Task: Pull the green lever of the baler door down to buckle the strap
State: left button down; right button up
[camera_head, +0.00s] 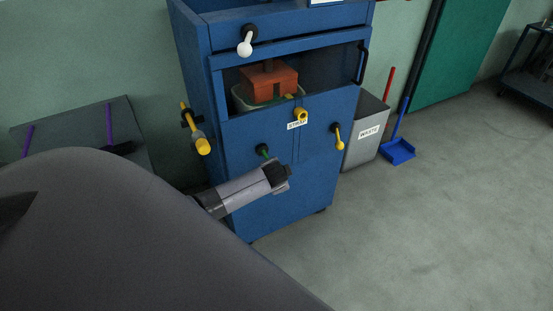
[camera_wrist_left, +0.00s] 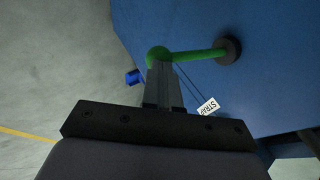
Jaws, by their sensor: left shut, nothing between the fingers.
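The green lever (camera_head: 267,155) is on the front of the blue baler (camera_head: 285,205), below the opening. In the head view its dark pivot and a short green piece show, and the rest is hidden behind my left gripper (camera_head: 283,174). In the left wrist view the green lever (camera_wrist_left: 195,55) runs from a dark round pivot on the blue panel to a round green knob. My left gripper (camera_wrist_left: 160,72) is shut and empty, its fingertips at the knob; I cannot tell whether they touch. A "STRAP" label (camera_head: 297,125) is on the door. My right gripper is not in view.
An orange-brown block (camera_head: 268,82) sits inside the baler opening. Yellow levers (camera_head: 338,138) and a white lever (camera_head: 245,46) stick out around it. A grey waste bin (camera_head: 368,130) and a blue dustpan (camera_head: 398,151) stand to the right. The floor at right front is clear.

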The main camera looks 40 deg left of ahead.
pick_arm(q)
jog(key=shift+f+b, duration=0.5)
jog(key=shift+f, duration=0.8)
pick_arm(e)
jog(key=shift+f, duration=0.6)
